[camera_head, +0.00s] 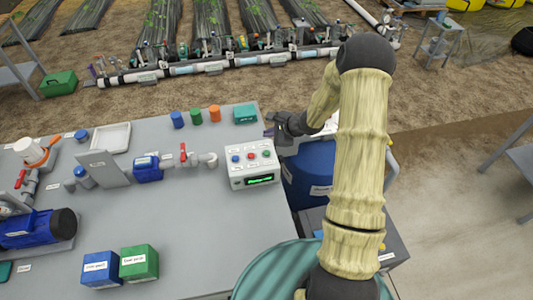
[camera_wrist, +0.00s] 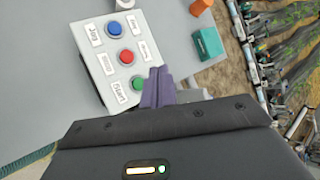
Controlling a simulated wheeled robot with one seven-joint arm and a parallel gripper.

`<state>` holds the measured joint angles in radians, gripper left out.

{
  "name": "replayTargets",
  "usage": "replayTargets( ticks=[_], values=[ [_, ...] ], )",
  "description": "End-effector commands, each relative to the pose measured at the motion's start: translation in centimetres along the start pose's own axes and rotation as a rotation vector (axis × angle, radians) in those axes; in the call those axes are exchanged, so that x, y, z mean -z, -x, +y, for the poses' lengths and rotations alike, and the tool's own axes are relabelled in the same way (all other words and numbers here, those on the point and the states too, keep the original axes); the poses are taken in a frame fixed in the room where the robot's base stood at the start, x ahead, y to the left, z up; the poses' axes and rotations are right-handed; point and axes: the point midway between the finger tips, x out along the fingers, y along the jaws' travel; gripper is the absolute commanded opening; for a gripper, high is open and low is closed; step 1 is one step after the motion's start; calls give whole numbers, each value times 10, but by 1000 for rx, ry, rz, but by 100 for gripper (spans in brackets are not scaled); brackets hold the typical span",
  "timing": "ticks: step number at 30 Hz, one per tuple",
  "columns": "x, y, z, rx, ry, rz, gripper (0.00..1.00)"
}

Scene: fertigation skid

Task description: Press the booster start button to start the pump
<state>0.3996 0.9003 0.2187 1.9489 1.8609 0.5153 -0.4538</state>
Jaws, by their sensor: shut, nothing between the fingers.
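The control box (camera_head: 243,180) is light grey and sits at the right edge of the grey bench. Its top carries a blue button (camera_head: 236,158), a red button (camera_head: 251,156) and a green button (camera_head: 266,154) in a row, with a green lit display (camera_head: 260,180) on its front. In the wrist view, the green button (camera_wrist: 138,82) has a label reading Start (camera_wrist: 120,93); the red button (camera_wrist: 126,57) is beside Stop and the blue button (camera_wrist: 115,28) beside Jog. My gripper (camera_wrist: 160,72) is shut and empty, its fingers just right of the green button; contact cannot be told.
A teal box (camera_head: 244,113) and blue, green and orange cylinders (camera_head: 196,116) stand behind the control box. A red-handled valve (camera_head: 183,153) on grey pipe is to its left. A blue drum (camera_head: 306,185) stands beside the bench on the right.

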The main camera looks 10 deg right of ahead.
Motion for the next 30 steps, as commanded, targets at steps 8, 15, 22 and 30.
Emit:
replayTargets(
  ticks=[8,15,22,30],
  values=[
    [19,-26,19,-2,-3,0,0],
    [32,-44,33,0,0,1,0],
    [38,-53,39,-1,0,1,0],
    [38,-52,38,-1,-1,0,0]
  ],
)
